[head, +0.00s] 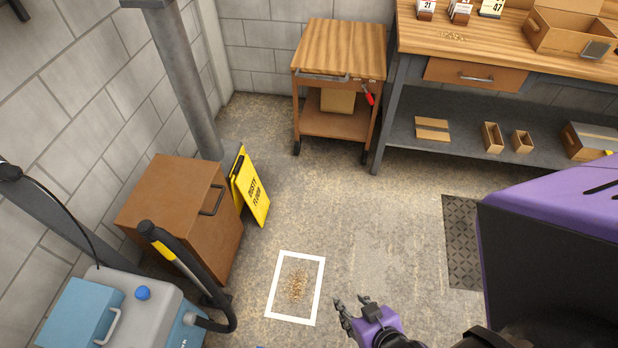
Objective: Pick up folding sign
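The yellow folding sign (254,190) stands on the floor in the middle left, leaning against or close beside the brown cabinet. Its front panel carries dark lettering that seems to read "dusty floor". My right gripper (354,303) is at the bottom centre, low in the picture, with its dark fingers spread apart and nothing between them. It is well apart from the sign, to the right of the white floor frame. My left gripper does not show.
A brown cabinet (170,205) and a blue-grey vacuum (150,310) with a black hose stand at left. A white frame (319,278) surrounds debris on the floor. A wooden cart (340,45) and workbench (480,52) stand behind. The central floor is clear.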

